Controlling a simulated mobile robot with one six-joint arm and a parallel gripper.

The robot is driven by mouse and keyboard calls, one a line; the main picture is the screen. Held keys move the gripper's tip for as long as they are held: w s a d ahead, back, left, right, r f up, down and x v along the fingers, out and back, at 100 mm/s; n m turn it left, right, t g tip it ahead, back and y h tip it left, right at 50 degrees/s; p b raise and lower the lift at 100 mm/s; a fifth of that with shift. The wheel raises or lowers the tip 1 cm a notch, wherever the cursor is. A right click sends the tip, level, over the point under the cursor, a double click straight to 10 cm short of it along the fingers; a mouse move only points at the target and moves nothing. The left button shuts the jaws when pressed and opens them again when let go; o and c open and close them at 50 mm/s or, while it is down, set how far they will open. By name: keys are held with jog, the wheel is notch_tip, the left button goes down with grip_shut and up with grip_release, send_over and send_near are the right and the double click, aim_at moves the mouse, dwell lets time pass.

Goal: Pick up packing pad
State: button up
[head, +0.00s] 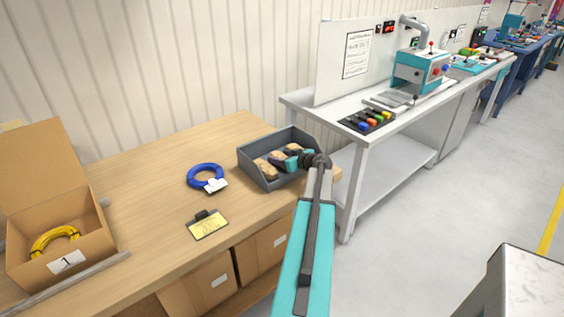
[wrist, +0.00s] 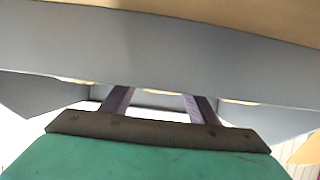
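Several tan packing pads lie in a dark grey open bin (head: 257,178) on the wooden table; one packing pad (head: 265,170) is at the bin's front left, another (head: 292,148) at the back. My gripper (head: 279,160) reaches in over the bin's right side, among the pads. In the wrist view, the two fingers of my gripper (wrist: 160,104) stand apart with a bright gap between them. The grey bin wall (wrist: 160,60) crosses that view and hides the fingertips. Only thin tan edges of pads show below it, so contact with a pad cannot be seen.
A blue cable coil (head: 205,177) with a white tag and a yellow-labelled item (head: 207,224) lie left of the bin. An open cardboard box (head: 60,268) holds a yellow coil (head: 54,240). A grey workbench (head: 350,140) stands at the right. The table's back is clear.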

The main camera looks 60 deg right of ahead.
aim_at(281, 156)
jog(key=c, duration=0.7)
jog(key=shift+r, duration=0.15)
jog(key=shift+r+b, duration=1.45)
jog(key=shift+r, duration=3.4)
